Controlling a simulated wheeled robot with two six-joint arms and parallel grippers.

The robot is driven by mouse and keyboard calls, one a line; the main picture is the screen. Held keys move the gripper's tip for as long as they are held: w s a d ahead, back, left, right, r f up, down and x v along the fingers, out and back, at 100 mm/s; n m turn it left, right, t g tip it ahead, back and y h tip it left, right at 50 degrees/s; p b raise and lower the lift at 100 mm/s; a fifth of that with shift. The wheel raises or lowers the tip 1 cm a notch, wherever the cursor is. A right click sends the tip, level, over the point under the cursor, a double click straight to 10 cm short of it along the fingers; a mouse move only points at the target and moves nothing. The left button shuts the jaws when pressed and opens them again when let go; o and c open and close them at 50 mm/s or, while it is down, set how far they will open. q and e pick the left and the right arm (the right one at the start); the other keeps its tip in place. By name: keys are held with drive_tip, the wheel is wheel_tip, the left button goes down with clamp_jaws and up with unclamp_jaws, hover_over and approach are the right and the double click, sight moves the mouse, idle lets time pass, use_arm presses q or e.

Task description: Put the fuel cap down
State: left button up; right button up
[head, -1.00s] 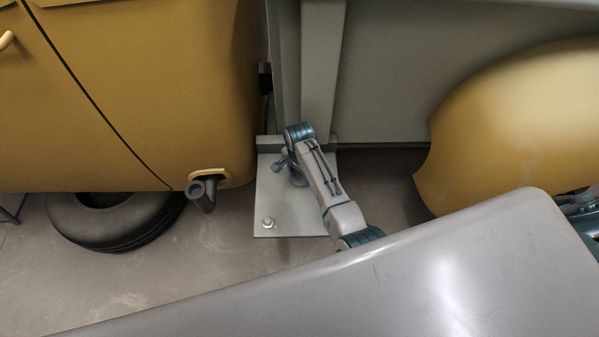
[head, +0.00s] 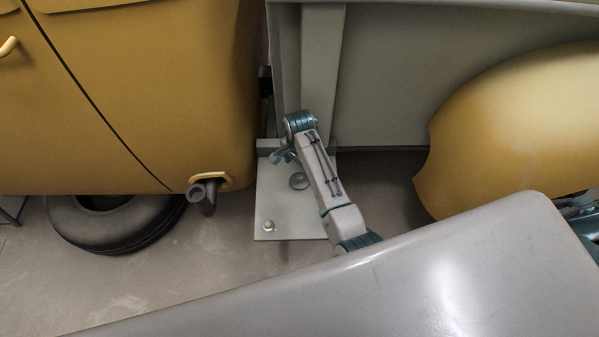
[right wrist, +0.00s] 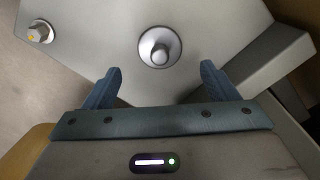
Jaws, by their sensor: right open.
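The fuel cap (head: 299,181) is a round grey disc. It lies on the pale grey plate (head: 270,205) at the foot of the post. In the right wrist view the cap (right wrist: 160,47) shows knob side up, flat on the plate (right wrist: 95,40). My right gripper (head: 279,157) is open, just above and left of the cap in the head view. In the right wrist view the two fingers (right wrist: 160,67) stand wide apart, with the cap beyond their tips and nothing between them. My left gripper is not in view.
A bolt (head: 268,226) stands at the plate's near corner. A yellow vehicle body (head: 150,90) with a dark filler pipe (head: 203,195) is at left, above a tyre (head: 110,225). A grey post (head: 322,65) rises behind the plate. A yellow fender (head: 520,120) is at right.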

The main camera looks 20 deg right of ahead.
sight(300, 176)
wheel_tip(300, 176, up, 6)
drive_tip(key=shift+f, duration=0.2)
idle(0.4)
